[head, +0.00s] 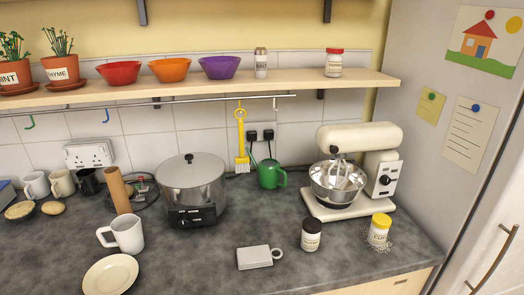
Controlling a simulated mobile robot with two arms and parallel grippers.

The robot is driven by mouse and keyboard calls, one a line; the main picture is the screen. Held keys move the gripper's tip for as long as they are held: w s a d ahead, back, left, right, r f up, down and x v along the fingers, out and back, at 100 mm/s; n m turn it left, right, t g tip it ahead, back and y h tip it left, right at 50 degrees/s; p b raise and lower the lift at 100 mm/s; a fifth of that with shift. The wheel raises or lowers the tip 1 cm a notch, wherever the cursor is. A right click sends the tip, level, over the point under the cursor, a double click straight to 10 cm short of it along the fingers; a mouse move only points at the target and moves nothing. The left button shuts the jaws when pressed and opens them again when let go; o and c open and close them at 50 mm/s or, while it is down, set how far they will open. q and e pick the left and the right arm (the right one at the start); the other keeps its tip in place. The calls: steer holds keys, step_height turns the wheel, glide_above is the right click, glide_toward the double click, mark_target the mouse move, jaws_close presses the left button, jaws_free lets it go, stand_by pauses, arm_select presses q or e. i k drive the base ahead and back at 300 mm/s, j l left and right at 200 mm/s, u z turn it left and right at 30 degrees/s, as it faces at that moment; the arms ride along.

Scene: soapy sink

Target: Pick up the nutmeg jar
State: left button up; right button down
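Three spice jars show, and I cannot surely read which is the nutmeg jar. A jar with a black lid and dark contents (311,236) stands upright on the counter in front of the mixer; its pale label is too small to read. A yellow-lidded jar (379,230) stands to its right, with pale grains scattered around its base. A red-lidded jar (334,63) stands on the wall shelf. Neither of my grippers is in view, and nothing is seen touching the jars.
A cream stand mixer (360,165) stands behind the jars. The counter (210,260) has bare room at front centre.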

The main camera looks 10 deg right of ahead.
mark_target(312, 226)
steer(key=i+j+z, duration=0.1)
steer(key=j+z, duration=0.35)
steer(key=j, duration=0.35)
steer(key=j+z, duration=0.4)
steer(key=j, duration=0.35)
steer(key=k, duration=0.05)
